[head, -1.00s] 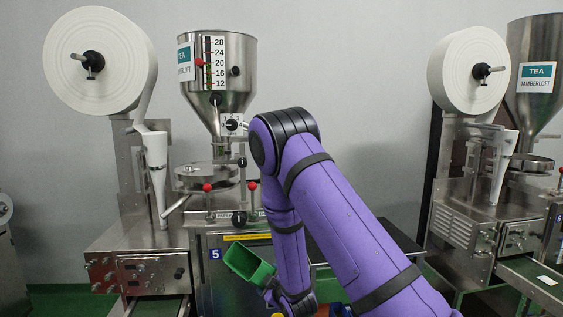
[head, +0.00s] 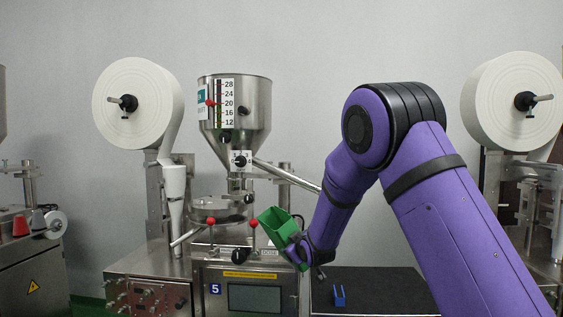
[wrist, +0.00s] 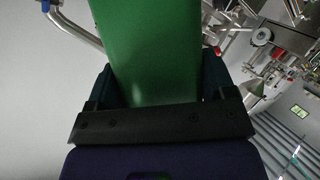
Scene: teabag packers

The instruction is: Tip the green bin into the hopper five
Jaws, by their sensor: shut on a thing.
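The green bin (head: 278,232) is held in my gripper (head: 300,247), tilted, with its open side facing up and left in the head view. In the wrist view the green bin (wrist: 150,50) stands between the two dark fingers of my gripper (wrist: 155,90). The steel hopper (head: 236,118) sits on the machine marked 5, above and left of the bin, with a scale reading 12 to 28 on its front. The bin is below the hopper's rim and apart from it in the picture. What the bin holds is hidden.
The machine marked 5 (head: 215,289) has levers with red knobs (head: 253,224) close to the bin. A slanting steel tube (head: 290,176) runs beside the hopper. A dark table (head: 375,285) with a blue holder (head: 339,296) lies to the right. White paper rolls (head: 127,103) flank the hopper.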

